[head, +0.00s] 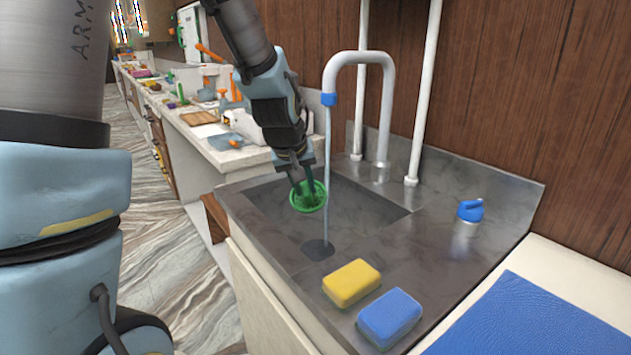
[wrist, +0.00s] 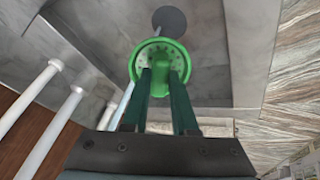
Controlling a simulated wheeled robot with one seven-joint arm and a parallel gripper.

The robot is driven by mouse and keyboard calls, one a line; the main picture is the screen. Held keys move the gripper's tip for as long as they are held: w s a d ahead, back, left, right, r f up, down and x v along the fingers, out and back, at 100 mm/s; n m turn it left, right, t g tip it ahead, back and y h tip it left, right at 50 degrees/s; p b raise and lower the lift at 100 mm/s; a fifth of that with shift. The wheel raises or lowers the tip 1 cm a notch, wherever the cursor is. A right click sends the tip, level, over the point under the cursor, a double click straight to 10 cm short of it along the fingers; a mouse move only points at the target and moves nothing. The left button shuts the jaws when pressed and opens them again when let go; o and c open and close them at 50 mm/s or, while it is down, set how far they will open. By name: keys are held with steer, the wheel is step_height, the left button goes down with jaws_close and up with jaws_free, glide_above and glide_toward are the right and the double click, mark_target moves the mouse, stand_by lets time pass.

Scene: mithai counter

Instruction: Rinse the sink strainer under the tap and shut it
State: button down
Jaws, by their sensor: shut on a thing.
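The green sink strainer (head: 309,197) is held tilted above the sink basin, just left of the water stream. My gripper (head: 303,184) is shut on it; the wrist view shows the two dark fingers (wrist: 161,85) at the strainer (wrist: 160,52). The white tap (head: 360,58) with a blue tip is running, and a thin stream of water (head: 327,150) falls into the basin. Whether the water touches the strainer is hard to tell. The blue-topped tap handle (head: 470,211) stands on the steel counter to the right.
The dark drain hole (head: 318,249) lies in the steel basin (head: 370,208). A yellow sponge (head: 351,282) and a blue sponge (head: 389,318) sit on the front ledge. White pipes rise behind the sink. A blue mat (head: 530,318) lies at the right.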

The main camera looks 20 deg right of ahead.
stand_by(0.5)
steer(key=s+a+r+p, duration=0.2)
steer(key=s+a+r, duration=0.1)
steer(key=r, duration=0.1)
steer(key=shift+s+a, duration=0.15)
steer(key=shift+s, duration=0.25)
stand_by(0.7)
